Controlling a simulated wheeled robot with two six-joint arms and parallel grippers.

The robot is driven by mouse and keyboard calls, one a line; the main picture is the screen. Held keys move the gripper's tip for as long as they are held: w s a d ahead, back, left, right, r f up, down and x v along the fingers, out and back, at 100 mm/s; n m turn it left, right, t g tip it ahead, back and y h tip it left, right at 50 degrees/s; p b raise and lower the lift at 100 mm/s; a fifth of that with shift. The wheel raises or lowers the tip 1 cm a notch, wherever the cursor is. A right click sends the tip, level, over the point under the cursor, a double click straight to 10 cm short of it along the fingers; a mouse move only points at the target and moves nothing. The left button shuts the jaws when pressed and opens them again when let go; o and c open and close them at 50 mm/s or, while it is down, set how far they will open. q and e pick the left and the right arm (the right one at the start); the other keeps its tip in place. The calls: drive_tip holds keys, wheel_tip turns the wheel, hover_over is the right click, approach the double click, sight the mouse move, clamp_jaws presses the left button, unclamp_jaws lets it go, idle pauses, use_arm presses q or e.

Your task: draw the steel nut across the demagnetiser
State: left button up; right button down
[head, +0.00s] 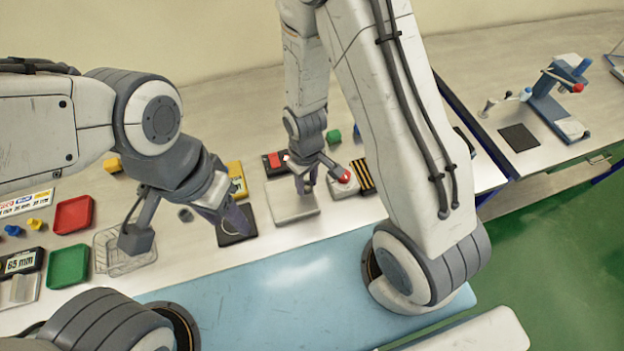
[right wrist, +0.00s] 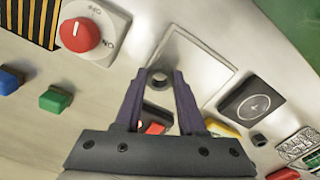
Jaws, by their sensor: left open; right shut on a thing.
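The steel nut (right wrist: 158,80) is a small dark ring between the fingertips of my right gripper (right wrist: 158,78). In the head view the right gripper (head: 303,188) is over the pale flat plate that looks like the demagnetiser (head: 292,208). The plate also shows behind the fingers in the right wrist view (right wrist: 200,68). I cannot tell whether the nut touches it. A red knob (right wrist: 80,35) on a white plate marked ON and OFF is beside it. My left gripper (head: 236,218) is open, low over a black square pad (head: 240,237); its fingers hide part of the pad.
A red tray (head: 73,214), a green tray (head: 68,266) and a wire basket (head: 108,258) are at the left. A black-and-yellow striped block (head: 364,177) stands right of the knob. A blue mat (head: 290,290) covers the front. A blue stand (head: 555,100) is on the far right bench.

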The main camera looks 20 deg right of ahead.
drive_tip(key=shift+a, duration=5.9)
drive_tip(key=shift+a+r, duration=0.1)
drive_tip(key=shift+a, duration=0.1)
drive_tip(key=shift+a+r+p, duration=0.35)
drive_tip(key=shift+r+p, duration=0.2)
drive_tip(key=shift+r, duration=0.05)
drive_tip(key=shift+a+r+p, duration=0.3)
drive_tip(key=shift+r+p, duration=0.2)
drive_tip(key=shift+r, duration=0.05)
drive_tip(key=shift+r+p, duration=1.45)
drive_tip(key=shift+r, duration=0.3)
drive_tip(key=shift+d, duration=0.1)
